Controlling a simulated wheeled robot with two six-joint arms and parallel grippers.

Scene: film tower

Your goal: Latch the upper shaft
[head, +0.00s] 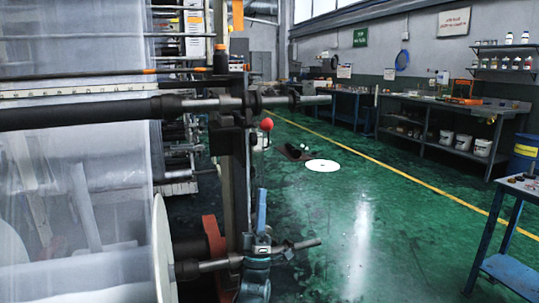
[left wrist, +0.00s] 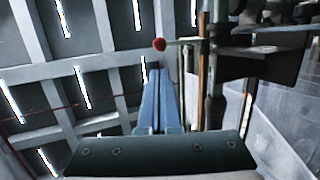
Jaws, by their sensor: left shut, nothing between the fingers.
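The upper shaft (head: 80,114) is a dark bar running across the film machine, its thinner metal end (head: 312,100) sticking out right past the upright frame. A red ball knob (head: 267,124) sits just below that end beside the upright; it also shows in the left wrist view (left wrist: 159,44) at the end of a thin rod. I cannot tell how the latch itself stands. My left gripper (head: 262,192) points up, below the knob and apart from it, in front of the lower shaft end (head: 305,244). Its blue fingers (left wrist: 158,75) are shut and empty. My right gripper is not in view.
A clear film roll with a white end disc (head: 162,250) is at lower left. Green floor (head: 360,220) is open to the right. A blue table (head: 515,265) stands at far right.

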